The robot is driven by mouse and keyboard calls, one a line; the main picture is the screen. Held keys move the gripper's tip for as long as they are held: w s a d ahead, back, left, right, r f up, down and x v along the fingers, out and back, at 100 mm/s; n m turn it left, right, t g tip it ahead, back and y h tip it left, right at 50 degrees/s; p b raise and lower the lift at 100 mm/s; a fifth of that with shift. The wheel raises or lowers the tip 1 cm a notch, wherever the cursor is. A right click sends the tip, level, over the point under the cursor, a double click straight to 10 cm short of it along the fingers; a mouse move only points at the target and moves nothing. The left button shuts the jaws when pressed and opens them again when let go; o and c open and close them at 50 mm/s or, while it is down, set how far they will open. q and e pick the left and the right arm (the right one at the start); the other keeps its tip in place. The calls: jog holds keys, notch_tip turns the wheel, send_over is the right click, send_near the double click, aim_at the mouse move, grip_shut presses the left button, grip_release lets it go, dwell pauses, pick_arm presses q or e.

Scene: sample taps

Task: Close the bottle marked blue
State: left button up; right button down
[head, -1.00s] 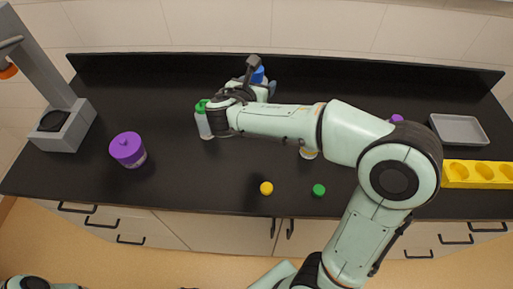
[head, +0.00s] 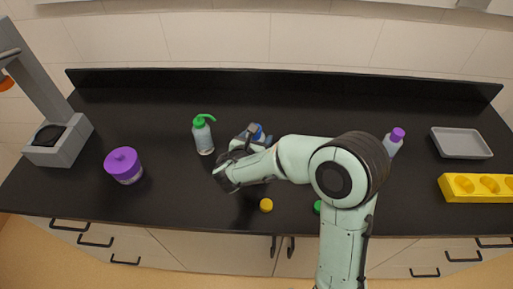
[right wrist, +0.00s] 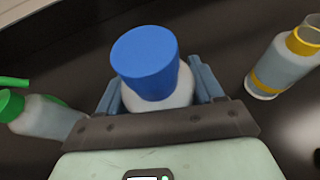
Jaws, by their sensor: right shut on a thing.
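A pale bottle (right wrist: 178,97) with a blue cap (right wrist: 145,62) over its top is between the fingers of my right gripper (right wrist: 160,95) in the right wrist view. The gripper is shut on the bottle's body, below the cap. I cannot tell whether the bottle touches the bench or whether the cap is tight. My left gripper is not in view.
A green-topped squeeze bottle (head: 203,138) stands left of the gripper. A yellow-banded bottle (right wrist: 272,70) is at its right. A yellow cap (head: 266,205) and green cap (head: 317,207) lie in front. A purple-lidded jar (head: 123,167), purple-capped bottle (head: 393,143) and grey tray (head: 461,143) stand farther out.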

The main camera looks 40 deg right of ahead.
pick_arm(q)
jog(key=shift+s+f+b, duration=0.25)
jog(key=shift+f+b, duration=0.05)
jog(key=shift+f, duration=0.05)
pick_arm(e)
jog(key=shift+f, duration=2.1)
jog(key=shift+f, duration=0.25)
jog(key=shift+c, duration=0.8)
grip_release()
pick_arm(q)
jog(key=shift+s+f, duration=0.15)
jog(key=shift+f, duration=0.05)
pick_arm(e)
jog(key=shift+r, duration=0.1)
